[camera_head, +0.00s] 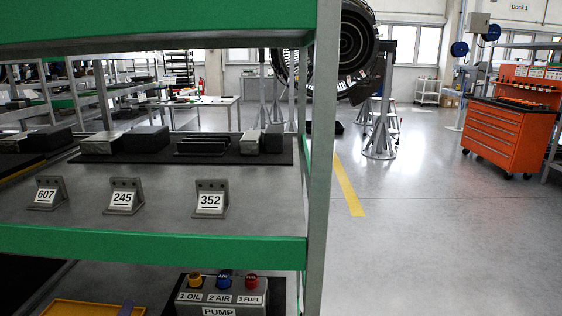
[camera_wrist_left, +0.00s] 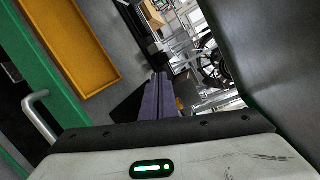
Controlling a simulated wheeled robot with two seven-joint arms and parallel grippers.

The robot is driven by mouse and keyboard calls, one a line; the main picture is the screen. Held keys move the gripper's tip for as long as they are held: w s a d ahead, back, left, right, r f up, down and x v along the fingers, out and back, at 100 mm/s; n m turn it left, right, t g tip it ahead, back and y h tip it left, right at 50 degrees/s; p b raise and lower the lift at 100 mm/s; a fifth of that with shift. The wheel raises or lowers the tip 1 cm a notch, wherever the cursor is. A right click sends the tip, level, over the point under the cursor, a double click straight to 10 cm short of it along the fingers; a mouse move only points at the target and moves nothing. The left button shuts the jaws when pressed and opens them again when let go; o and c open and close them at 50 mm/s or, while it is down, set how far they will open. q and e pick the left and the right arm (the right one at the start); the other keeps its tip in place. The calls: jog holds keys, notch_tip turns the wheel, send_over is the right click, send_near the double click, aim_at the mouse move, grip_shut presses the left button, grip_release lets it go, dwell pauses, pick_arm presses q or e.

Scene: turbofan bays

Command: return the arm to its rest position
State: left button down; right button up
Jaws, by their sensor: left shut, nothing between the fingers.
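Most of my left arm is out of the head view. My right gripper is not in view.
A green-edged shelf rack (camera_head: 150,246) fills the left, with number plates 607, 245 and 352 (camera_head: 210,199). A pump box (camera_head: 222,296) with coloured knobs stands on its lower shelf. An orange tool cabinet (camera_head: 507,138) stands at right. The floor (camera_head: 430,240) right of the rack is clear.

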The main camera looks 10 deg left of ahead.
pick_arm(q)
jog(key=s+d+f+n+g+h, duration=0.3)
jog(key=s+d+n+g, duration=0.4)
jog(key=s+d, duration=0.55)
jog(key=s+d+f+n+g+h, duration=0.2)
jog(key=s+d+f+n+g, duration=0.15)
jog(key=s+d+n, duration=0.9)
jog(key=w+d+f+m+t+h+b, duration=0.1)
jog(key=f+b, duration=0.3)
jog(key=f, duration=0.5)
jog(key=w+d+f+m+t+h+b, duration=0.1)
jog(key=d+f+m+t+h+b, duration=0.1)
jog(key=f, duration=0.7)
jog(key=shift+w+d+f+t+b, duration=0.2)
jog(key=shift+d+t+b, duration=0.4)
jog(key=shift+b, duration=0.4)
